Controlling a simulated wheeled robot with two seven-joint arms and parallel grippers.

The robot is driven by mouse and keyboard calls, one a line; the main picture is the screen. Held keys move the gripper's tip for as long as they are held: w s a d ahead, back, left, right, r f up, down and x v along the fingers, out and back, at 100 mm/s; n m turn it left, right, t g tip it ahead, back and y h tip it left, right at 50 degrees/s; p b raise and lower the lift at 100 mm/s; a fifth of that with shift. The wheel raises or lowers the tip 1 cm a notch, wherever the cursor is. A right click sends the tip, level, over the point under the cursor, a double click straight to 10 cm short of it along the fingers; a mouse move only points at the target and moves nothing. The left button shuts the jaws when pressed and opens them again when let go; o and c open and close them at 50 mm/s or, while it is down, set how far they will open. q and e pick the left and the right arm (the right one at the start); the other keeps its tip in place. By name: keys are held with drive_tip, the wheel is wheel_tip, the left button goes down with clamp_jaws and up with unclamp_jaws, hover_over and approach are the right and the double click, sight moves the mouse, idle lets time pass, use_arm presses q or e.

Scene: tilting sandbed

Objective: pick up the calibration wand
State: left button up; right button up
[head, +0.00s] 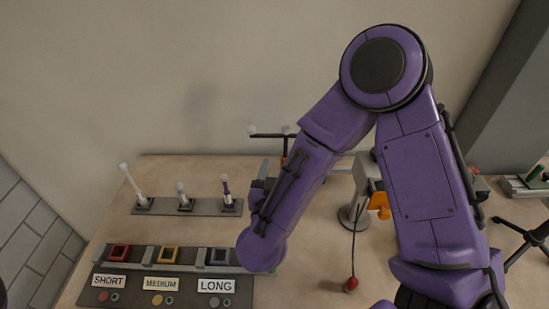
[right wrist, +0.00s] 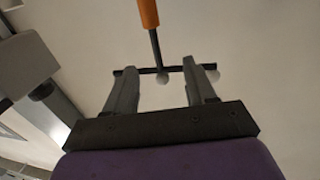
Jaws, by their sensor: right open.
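The calibration wand shows in the right wrist view as an orange handle (right wrist: 149,12) with a black stem and a black crossbar (right wrist: 145,71) carrying pale balls. In the head view its crossbar and pale balls (head: 270,134) stand above the bench, partly hidden behind my right arm. My right gripper (right wrist: 161,80) is open, and the crossbar and a ball appear between and beyond its fingertips. I cannot tell the gap in depth. In the head view the right gripper (head: 264,172) is mostly hidden by my forearm. My left gripper is not in view.
A grey strip (head: 160,207) holds several upright tools at the left. A panel (head: 175,295) labelled SHORT, MEDIUM and LONG lies in front. A grey stand with an orange part (head: 379,205) and a hanging red-ended cable (head: 351,284) is to the right.

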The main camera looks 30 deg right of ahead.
wheel_tip(320, 180, down, 6)
drive_tip(key=b, duration=0.5)
drive_tip(key=p+x, duration=0.3)
drive_tip(key=x, duration=0.7)
drive_tip(key=shift+d, duration=0.6)
drive_tip(key=shift+a+r, duration=0.15)
drive_tip(key=shift+c, duration=1)
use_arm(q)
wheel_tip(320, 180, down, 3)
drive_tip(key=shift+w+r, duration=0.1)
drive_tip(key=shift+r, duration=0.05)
use_arm(e)
drive_tip(key=c, duration=0.7)
